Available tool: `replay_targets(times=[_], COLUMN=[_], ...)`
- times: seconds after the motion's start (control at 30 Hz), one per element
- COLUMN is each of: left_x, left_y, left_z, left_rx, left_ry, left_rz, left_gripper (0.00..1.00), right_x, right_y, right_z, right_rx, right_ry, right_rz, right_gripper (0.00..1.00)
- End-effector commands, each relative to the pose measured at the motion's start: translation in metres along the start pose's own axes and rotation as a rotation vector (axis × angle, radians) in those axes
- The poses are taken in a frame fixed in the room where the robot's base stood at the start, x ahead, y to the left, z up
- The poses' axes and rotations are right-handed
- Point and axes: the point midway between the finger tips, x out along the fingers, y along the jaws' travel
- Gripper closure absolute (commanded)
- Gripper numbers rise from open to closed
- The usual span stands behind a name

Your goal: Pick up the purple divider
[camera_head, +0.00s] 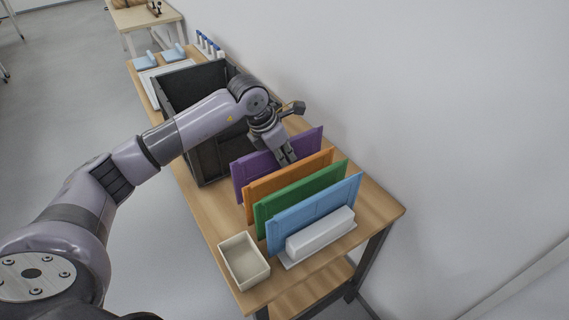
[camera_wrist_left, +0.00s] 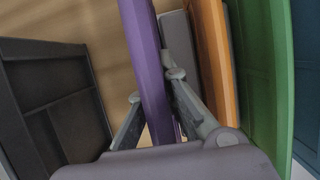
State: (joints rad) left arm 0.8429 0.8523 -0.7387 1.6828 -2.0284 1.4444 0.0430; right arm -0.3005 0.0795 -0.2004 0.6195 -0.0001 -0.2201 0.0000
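The purple divider (camera_head: 252,171) stands upright at the back of a row of coloured panels on the wooden table. My left gripper (camera_head: 287,158) reaches down over its top edge. In the left wrist view, the purple divider (camera_wrist_left: 147,62) runs between the two fingers of my left gripper (camera_wrist_left: 156,86). The fingertips lie close against its two faces, and the gripper looks shut on it. The arm and gripper hide part of the divider in the head view. My right gripper is not in view.
Orange (camera_head: 262,184), green (camera_head: 300,199) and blue (camera_head: 318,207) panels stand close in front. A white block (camera_head: 320,235) and a cream box (camera_head: 243,261) are at the near end. A black crate (camera_head: 205,160) stands behind the panels. A wall runs along the right.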

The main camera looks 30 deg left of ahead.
Motion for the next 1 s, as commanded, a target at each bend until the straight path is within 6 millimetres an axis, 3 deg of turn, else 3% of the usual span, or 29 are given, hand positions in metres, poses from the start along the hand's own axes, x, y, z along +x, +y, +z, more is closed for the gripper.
replay_targets(times=[0.6, 0.8, 1.0], left_x=[-0.127, -0.148, -0.155], left_y=[0.000, 0.000, 0.000], left_z=[0.054, 0.062, 0.065], left_rx=[0.002, 0.001, 0.001], left_ry=[-0.005, -0.003, -0.001], left_rz=[0.001, 0.000, -0.001], left_gripper=[1.00, 1.00, 1.00], right_x=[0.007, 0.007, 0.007], right_y=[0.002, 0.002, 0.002], right_z=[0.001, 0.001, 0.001], right_rx=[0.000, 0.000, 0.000], right_ry=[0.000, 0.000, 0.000], right_rz=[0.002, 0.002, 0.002], right_gripper=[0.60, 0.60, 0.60])
